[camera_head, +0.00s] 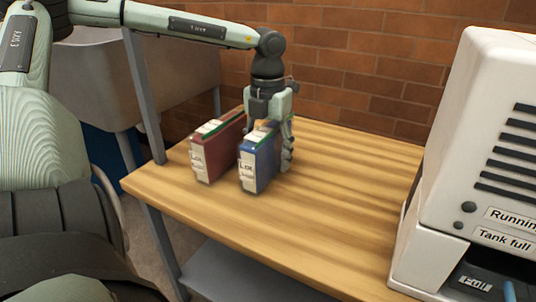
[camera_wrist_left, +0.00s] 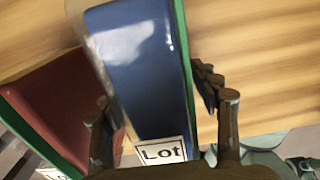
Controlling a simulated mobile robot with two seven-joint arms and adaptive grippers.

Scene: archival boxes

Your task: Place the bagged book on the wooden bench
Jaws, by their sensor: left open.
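A blue bagged book (camera_head: 262,163) stands upright on the wooden bench (camera_head: 300,230), with a white "Lot" label on its front edge. A red bagged book (camera_head: 221,153) stands to its left, a small gap apart. Both bags are clear with green strips. My left gripper (camera_head: 270,135) is at the blue book from above, fingers pointing down. In the left wrist view the blue book (camera_wrist_left: 145,70) lies between the open fingers, and the red book (camera_wrist_left: 62,105) is beyond the left finger. I cannot tell whether the fingers touch the blue bag. My right gripper is not in view.
A large white machine (camera_head: 475,150) with dark vents and labels such as "Tank full" stands at the bench's right. A brick wall (camera_head: 370,60) rises behind. A grey basin (camera_head: 165,75) is at the back left. The bench's middle and front are clear.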

